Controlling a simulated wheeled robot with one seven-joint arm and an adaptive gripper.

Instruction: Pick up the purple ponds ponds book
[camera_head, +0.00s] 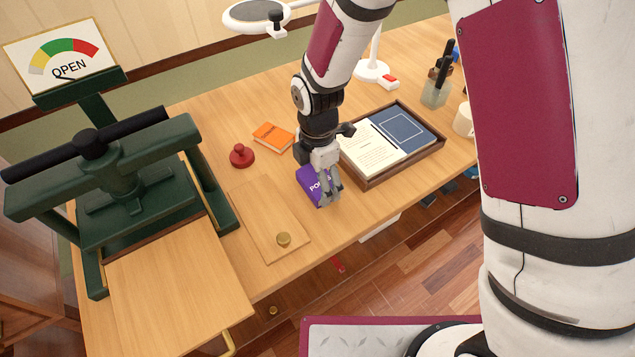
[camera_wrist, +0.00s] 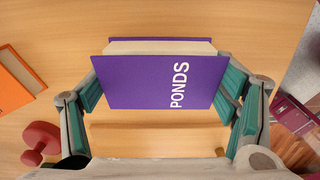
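The purple book (camera_head: 308,187), marked PONDS, stands on edge at the table's middle, with its titled cover facing left. My gripper (camera_head: 328,190) points down over the book. In the wrist view the fingers of my gripper (camera_wrist: 160,92) lie along its two opposite side edges, very close or touching. I cannot tell whether they press on it. The book's foot is partly hidden, and I see no clear gap under it.
An orange book (camera_head: 273,137) and a red stamp (camera_head: 242,156) lie to the left. A wooden board (camera_head: 265,215) with a brass knob is left and in front. A tray (camera_head: 400,170) with an open spread is close on the right. A green press (camera_head: 110,190) stands far left.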

